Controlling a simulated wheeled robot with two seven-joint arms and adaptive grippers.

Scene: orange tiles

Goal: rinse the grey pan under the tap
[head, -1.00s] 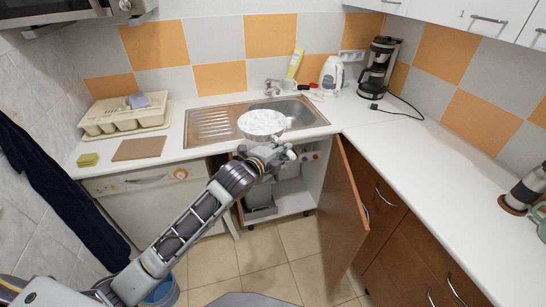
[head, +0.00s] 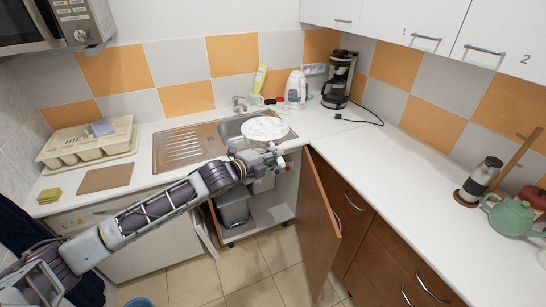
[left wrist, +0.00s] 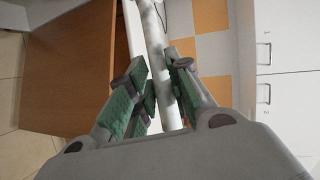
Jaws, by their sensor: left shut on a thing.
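The grey pan (head: 264,129), with a pale speckled inside, is held roughly level over the right part of the steel sink (head: 185,150). The tap (head: 239,104) stands behind the sink, back and left of the pan; I cannot see any water running. My left gripper (head: 274,157) is at the pan's near side, shut on it. In the left wrist view, the green-padded fingers of my left gripper (left wrist: 161,85) close around a pale speckled bar, which looks like the pan's handle (left wrist: 152,25). My right gripper is not in view.
An open cupboard door (head: 318,230) stands below the sink, right of my arm. A kettle (head: 296,90) and coffee maker (head: 339,80) stand behind the sink's right side. A dish rack (head: 88,145) is at the left.

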